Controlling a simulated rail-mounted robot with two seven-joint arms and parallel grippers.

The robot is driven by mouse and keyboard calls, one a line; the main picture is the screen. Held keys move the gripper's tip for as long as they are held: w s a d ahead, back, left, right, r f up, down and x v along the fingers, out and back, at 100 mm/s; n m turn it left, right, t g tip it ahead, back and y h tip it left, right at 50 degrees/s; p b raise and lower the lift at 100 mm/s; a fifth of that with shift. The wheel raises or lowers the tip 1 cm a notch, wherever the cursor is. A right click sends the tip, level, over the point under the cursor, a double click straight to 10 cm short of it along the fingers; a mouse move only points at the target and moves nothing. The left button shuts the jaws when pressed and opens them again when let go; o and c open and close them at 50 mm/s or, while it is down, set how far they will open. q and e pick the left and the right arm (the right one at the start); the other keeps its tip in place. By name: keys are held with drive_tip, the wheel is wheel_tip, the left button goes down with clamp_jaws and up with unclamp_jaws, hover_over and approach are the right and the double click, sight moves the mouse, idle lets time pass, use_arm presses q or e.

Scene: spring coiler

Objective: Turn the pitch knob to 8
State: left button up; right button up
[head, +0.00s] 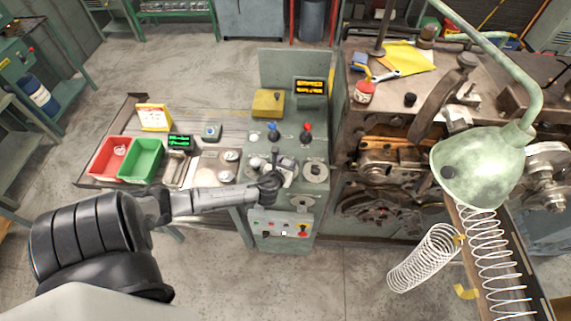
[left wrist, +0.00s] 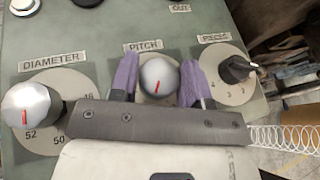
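The pitch knob (left wrist: 159,77) is a round silver knob with a short red mark, under a PITCH label (left wrist: 143,45) in the left wrist view. The gripper hides most of its dial numbers, so I cannot read its setting. My left gripper (left wrist: 159,82) has its purple-padded fingers on either side of the knob, with narrow gaps seeming to show, so it looks open around it. In the head view the left gripper (head: 272,182) is over the green control console (head: 253,172). My right gripper is not in view.
The diameter knob (left wrist: 27,108) is left of the pitch knob, and a black pointer knob (left wrist: 236,68) is right of it. Colored levers (head: 306,130) stand behind on the console. Red (head: 109,157) and green (head: 140,160) bins are left. A lamp (head: 478,165) overhangs at right.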

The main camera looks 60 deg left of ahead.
use_arm(q)
drive_tip(key=c, duration=0.5)
drive_tip(key=shift+w+r+n+g+y+p, duration=0.1)
drive_tip(key=shift+r+n+g+y+p, duration=0.1)
drive_tip(key=shift+n+g+y+p, duration=0.85)
drive_tip(key=shift+d+n+g+y+p, duration=0.1)
drive_tip(key=shift+n+g+y+p, duration=0.65)
drive_tip(key=shift+n+g+p, duration=0.45)
drive_tip(key=n+g+y+p, duration=0.1)
drive_tip(key=n+g, duration=0.2)
drive_tip(key=shift+w+n+g, duration=0.1)
drive_tip(key=shift+n+g, duration=0.15)
drive_tip(key=shift+n, duration=0.1)
drive_tip(key=n+g, duration=0.2)
drive_tip(key=shift+f+g+y, duration=0.1)
drive_tip(key=shift+g+y, duration=0.2)
drive_tip(key=shift+g, duration=0.1)
drive_tip(key=shift+n+g, duration=0.6)
drive_tip(key=shift+n, duration=0.1)
drive_tip(key=o, duration=0.9)
drive_tip(key=shift+o, duration=0.2)
drive_tip(key=shift+f, duration=0.1)
